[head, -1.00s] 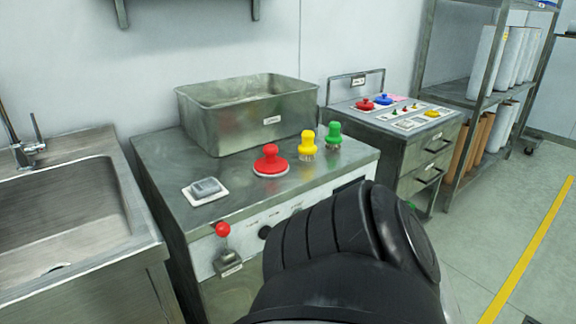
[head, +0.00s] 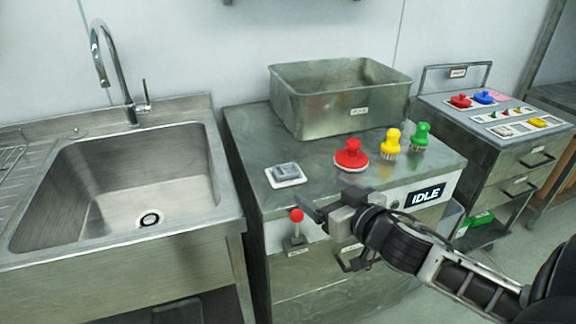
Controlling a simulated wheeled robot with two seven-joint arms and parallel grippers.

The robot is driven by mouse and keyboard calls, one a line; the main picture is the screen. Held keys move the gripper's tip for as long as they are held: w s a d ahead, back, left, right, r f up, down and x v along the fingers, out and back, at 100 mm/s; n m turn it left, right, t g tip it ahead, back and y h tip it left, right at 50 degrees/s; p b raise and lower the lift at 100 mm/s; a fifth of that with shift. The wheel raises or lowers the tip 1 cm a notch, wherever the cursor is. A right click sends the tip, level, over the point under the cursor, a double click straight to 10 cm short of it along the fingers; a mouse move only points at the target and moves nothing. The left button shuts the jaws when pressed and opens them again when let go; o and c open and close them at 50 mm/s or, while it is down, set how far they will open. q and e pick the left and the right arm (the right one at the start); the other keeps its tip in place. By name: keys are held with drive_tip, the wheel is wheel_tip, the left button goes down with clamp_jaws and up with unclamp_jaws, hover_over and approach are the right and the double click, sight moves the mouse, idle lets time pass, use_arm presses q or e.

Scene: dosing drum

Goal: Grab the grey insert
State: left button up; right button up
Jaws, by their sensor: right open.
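A small grey insert (head: 286,169) sits on a white square plate (head: 287,180) at the front left of the steel machine top (head: 315,159). My right gripper (head: 313,213) is in front of the machine, below and to the right of the insert, and apart from it. Its jaws are open and point left, close beside the red ball-topped lever (head: 297,216) in this view. I see nothing held in them. My left gripper is out of view.
A red tool (head: 351,156), a yellow brush (head: 391,144) and a green brush (head: 420,137) stand right of the insert. A steel bin (head: 345,112) stands behind. A sink (head: 130,190) is at left, a drawer cart (head: 505,140) at right.

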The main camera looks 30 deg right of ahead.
approach(282, 166)
drive_tip(key=shift+w+d+f+p, duration=0.1)
drive_tip(key=shift+w+f+p, duration=0.1)
drive_tip(key=shift+w, duration=0.75)
drive_tip(key=shift+w+f+p, duration=0.15)
drive_tip(key=shift+w+f, duration=0.05)
drive_tip(key=shift+w, duration=0.7)
drive_tip(key=shift+w+d+f+p, duration=0.1)
drive_tip(key=shift+w+f+p, duration=0.1)
drive_tip(key=shift+w, duration=0.75)
drive_tip(key=c, duration=1.1)
